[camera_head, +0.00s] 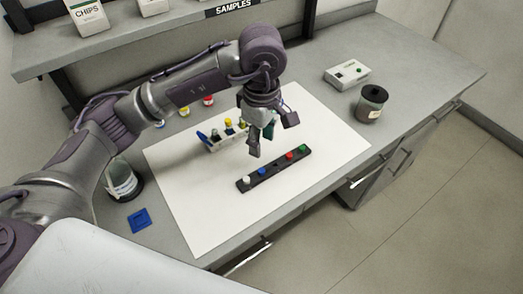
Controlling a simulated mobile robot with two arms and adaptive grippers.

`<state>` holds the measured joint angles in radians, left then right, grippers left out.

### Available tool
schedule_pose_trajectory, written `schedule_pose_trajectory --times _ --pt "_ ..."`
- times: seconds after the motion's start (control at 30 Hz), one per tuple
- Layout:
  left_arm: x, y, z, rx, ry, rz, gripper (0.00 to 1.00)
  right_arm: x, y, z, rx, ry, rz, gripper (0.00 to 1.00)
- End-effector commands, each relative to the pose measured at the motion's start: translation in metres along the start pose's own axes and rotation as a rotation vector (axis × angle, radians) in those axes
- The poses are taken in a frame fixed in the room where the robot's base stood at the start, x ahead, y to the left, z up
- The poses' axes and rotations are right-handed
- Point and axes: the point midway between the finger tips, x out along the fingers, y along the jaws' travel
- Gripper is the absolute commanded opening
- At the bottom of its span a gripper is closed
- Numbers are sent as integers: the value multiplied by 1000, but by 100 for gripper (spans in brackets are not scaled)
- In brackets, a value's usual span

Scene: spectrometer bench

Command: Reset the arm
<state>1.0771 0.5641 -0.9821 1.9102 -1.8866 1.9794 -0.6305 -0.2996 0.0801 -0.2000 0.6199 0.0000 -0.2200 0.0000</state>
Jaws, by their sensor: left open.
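My left arm (150,105) reaches in from the left and bends down over the bench. Its gripper (271,147) is open and points down above the white mat (190,205), with nothing seen between the fingers. It hangs just behind a black strip (274,170) that bears white, blue, red and green round pieces. A rack (219,143) with several coloured tops stands left of the gripper, and the gripper partly hides its right end. My right gripper is not in view.
A white box with a green button (348,74) and a dark-lidded jar (371,104) stand at the right. A glass vessel (122,181) and a blue square (139,220) lie at the left. A shelf labelled SAMPLES (150,35) runs along the back. The mat's front is clear.

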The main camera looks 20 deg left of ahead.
Motion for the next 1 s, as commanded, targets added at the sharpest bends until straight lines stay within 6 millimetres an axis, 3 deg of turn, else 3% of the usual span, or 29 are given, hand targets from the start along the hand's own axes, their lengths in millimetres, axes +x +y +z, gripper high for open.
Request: schedule_pose_trajectory --times 0.2,0.67,0.77,1.0 --pt "-11 0 0 0 1 -1 46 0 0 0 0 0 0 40" --pt "-11 0 0 0 0 -1 46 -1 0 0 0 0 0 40" --pt "-21 0 0 0 0 0 46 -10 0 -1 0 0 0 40" --pt "-66 0 0 0 1 0 46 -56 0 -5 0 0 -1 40"
